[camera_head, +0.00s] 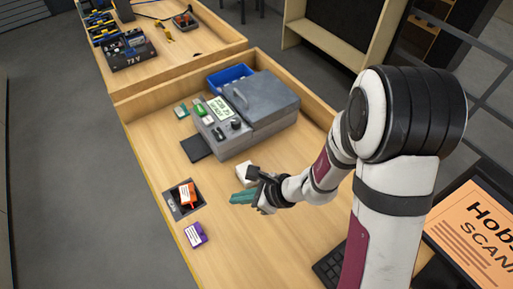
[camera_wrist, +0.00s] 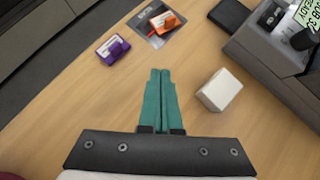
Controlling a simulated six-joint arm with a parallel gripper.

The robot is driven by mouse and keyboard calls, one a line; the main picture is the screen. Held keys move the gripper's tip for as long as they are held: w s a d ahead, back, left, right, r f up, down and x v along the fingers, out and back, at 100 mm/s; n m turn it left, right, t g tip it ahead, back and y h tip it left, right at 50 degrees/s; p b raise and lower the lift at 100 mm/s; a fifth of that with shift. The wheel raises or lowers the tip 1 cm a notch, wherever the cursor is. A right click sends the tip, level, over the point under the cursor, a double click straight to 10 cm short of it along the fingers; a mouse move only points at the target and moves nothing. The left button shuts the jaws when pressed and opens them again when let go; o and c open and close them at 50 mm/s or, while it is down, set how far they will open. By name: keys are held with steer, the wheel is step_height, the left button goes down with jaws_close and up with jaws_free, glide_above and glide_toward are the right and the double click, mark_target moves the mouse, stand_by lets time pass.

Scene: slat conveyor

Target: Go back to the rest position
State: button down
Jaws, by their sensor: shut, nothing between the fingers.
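My gripper (camera_head: 243,197) reaches out over the wooden table (camera_head: 153,161), its teal fingers pointing left in the head view. In the wrist view the two fingers (camera_wrist: 160,72) lie side by side, closed, with nothing between them. A white block (camera_wrist: 219,90) is on the table just right of the fingers in the wrist view. In the head view the white block (camera_head: 246,173) shows partly behind my gripper.
An orange item (camera_head: 187,193) lies on a dark square tray (camera_head: 172,200). A purple item (camera_head: 195,235) lies near the table's left edge. A grey machine (camera_head: 262,108) with a display stands behind, beside a blue bin (camera_head: 230,76). A keyboard (camera_head: 328,268) is at front right.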

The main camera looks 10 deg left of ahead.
step_height(320, 180, up, 8)
steer(key=s+n+g, duration=0.1)
steer(key=s+n, duration=0.2)
steer(key=n, duration=0.2)
steer(key=s+d+r+n+h, duration=0.3)
steer(key=s+d, duration=0.3)
steer(key=d, duration=0.2)
steer(key=s+d+r+n+h, duration=0.3)
steer(key=s+d+n+h, duration=0.1)
steer(key=d, duration=0.5)
steer(key=shift+s+r+n, duration=0.25)
steer(key=shift+s+n, duration=0.65)
steer(key=shift+s, duration=0.35)
